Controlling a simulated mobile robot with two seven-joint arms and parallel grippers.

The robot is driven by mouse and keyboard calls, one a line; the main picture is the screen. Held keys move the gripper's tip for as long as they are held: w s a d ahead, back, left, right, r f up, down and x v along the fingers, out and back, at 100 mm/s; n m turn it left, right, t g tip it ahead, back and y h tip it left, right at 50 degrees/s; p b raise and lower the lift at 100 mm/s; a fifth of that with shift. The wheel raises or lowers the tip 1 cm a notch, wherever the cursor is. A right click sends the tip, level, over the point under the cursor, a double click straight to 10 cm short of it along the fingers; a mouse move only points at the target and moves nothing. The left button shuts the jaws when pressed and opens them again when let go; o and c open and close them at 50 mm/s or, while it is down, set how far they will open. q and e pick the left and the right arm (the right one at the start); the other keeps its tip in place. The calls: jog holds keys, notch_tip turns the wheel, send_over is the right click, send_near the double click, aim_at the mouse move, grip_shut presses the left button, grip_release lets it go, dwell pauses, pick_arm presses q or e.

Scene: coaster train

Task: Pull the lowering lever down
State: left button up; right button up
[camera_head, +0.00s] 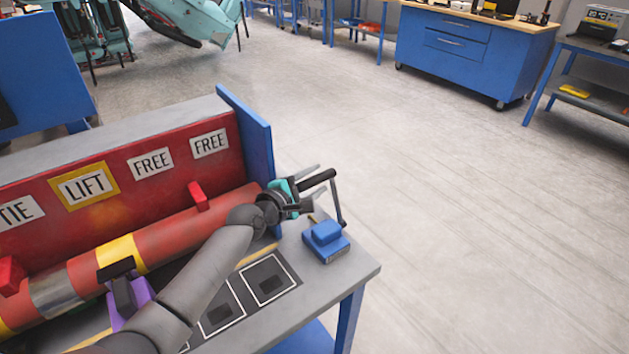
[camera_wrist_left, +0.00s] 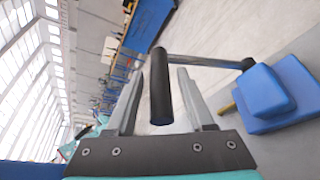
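The lowering lever has a black cylindrical handle (camera_head: 319,180) on a thin grey crank arm. It rises from a blue block base (camera_head: 326,240) at the bench's right end. In the left wrist view, the handle (camera_wrist_left: 161,95) lies between the two fingers, and the blue base (camera_wrist_left: 265,92) is at right. My left gripper (camera_head: 312,185) is open around the handle. In the left wrist view, gaps show between the handle and both fingers of the gripper (camera_wrist_left: 160,74). My right gripper is not in view.
The bench top (camera_head: 345,275) carries a red panel with a LIFT sign (camera_head: 85,186) and FREE signs. A long red cylinder (camera_head: 170,238) lies before the panel. A purple block (camera_head: 139,294) is partly behind my left arm. Open floor lies right of the bench.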

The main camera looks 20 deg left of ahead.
pick_arm(q)
grip_shut()
dwell(1.2)
